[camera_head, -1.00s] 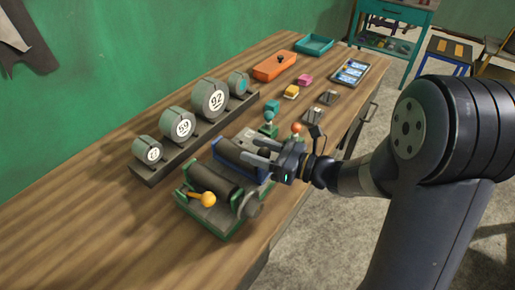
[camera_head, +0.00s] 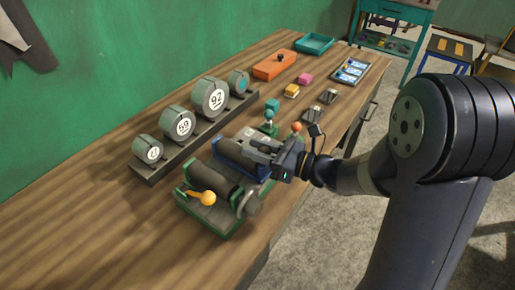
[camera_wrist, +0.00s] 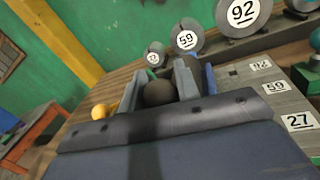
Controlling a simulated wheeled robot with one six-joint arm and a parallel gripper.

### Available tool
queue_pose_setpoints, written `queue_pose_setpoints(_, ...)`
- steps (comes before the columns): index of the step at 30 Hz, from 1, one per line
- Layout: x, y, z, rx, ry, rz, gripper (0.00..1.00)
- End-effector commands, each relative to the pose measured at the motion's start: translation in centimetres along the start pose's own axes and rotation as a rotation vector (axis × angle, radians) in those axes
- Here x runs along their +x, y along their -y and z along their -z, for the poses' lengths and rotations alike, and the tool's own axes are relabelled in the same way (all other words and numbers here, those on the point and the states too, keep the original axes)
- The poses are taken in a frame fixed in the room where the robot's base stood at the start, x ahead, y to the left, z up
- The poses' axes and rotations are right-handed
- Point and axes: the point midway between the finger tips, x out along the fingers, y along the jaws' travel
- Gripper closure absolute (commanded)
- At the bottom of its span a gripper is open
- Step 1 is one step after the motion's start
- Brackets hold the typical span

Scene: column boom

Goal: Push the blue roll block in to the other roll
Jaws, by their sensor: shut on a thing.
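The blue roll block (camera_head: 232,163) carries a dark roll and lies just behind the other roll (camera_head: 209,179), with only a narrow space between them at most. The other roll sits in a green frame (camera_head: 212,223) with an orange knob (camera_head: 208,198) and a grey wheel at its right end. My gripper (camera_head: 258,151) is at the right end of the blue block, its fingers closed in on it. In the wrist view, a dark round end (camera_wrist: 158,93) shows between my fingers, with blue to the right. The exact contact is partly hidden.
Behind stands a rack with several numbered round weights (camera_head: 211,98). Teal (camera_head: 268,115) and orange (camera_head: 297,128) knobs stand close beyond my gripper. An orange box (camera_head: 275,66) and a teal tray (camera_head: 314,44) are at the far end. The near left tabletop is clear.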

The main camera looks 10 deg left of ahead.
Motion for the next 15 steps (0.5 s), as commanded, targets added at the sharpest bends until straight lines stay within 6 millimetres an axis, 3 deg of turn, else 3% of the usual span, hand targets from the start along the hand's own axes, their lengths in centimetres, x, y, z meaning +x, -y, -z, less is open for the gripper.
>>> queue_pose_setpoints(5, 0.0, -0.1, 0.1, 0.0, 0.0, 0.0, 1.0)
queue_pose_setpoints(12, 0.6, -2.9, 0.7, 0.0, 0.0, -0.003, 1.0)
queue_pose_setpoints(15, 0.6, -3.1, 0.6, 0.0, 0.0, -0.001, 1.0)
